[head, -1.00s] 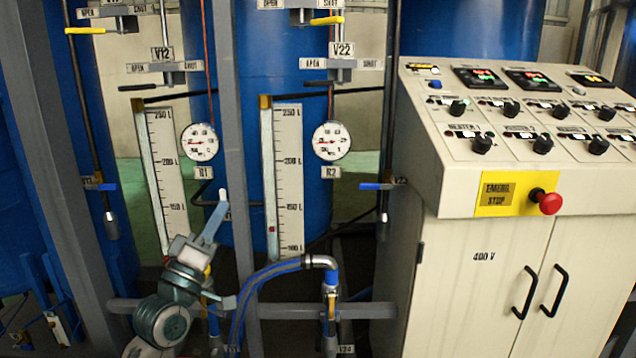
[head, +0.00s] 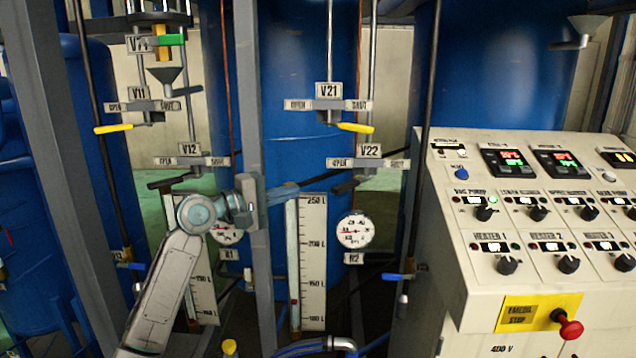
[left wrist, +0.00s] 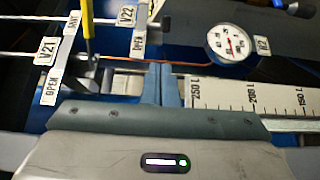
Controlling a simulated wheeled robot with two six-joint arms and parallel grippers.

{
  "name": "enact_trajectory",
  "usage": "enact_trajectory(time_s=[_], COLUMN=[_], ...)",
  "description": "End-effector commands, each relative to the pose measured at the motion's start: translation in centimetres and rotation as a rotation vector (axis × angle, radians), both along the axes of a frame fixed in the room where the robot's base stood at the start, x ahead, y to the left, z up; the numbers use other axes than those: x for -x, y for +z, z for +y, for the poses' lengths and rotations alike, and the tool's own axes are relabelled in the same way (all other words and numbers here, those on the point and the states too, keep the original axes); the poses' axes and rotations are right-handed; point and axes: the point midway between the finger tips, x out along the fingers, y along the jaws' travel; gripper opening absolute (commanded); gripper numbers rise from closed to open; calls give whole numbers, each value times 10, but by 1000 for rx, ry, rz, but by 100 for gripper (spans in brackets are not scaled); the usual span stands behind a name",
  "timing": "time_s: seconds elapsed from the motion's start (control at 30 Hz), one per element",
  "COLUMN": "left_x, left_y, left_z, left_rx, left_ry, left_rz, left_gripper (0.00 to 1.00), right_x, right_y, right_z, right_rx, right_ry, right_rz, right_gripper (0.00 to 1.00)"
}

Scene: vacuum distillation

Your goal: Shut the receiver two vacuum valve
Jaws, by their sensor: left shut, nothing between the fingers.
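The V22 valve (head: 370,150) has an OPEN plate at left and a SHUT plate at right. Its dark handle (head: 345,187) points left, toward the OPEN side. Above it, the V21 valve (head: 328,89) has a yellow handle (head: 355,127) pointing right, toward SHUT. My left gripper (head: 285,190) is shut and empty, its fingers pointing right, left of the V22 handle and apart from it. In the left wrist view, the shut fingers (left wrist: 160,82) lie below the V22 label (left wrist: 126,15), and the yellow V21 handle (left wrist: 88,30) shows at upper left. My right gripper is not in view.
A grey upright post (head: 256,90) stands beside my left gripper. The receiver two scale (head: 312,265) and round gauge (head: 355,231) are below the valves. V11 (head: 136,93) and V12 (head: 188,150) are at left. The control console (head: 480,270) fills the right.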

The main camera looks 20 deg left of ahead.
Motion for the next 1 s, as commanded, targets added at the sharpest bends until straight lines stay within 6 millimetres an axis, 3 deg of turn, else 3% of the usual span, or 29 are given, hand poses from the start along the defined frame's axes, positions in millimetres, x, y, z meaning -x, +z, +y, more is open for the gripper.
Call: enact_trajectory(time_s=[0.6, 1.0], left_x=[-69, -75], left_y=[2, -1], left_z=[-56, -61], left_rx=[2, -1], left_ry=[1, 1], left_rz=[-2, -3], left_gripper=[0, 0], right_x=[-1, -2], right_y=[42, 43], right_z=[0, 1], right_rx=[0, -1], right_ry=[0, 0], right_rz=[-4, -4], right_gripper=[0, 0])
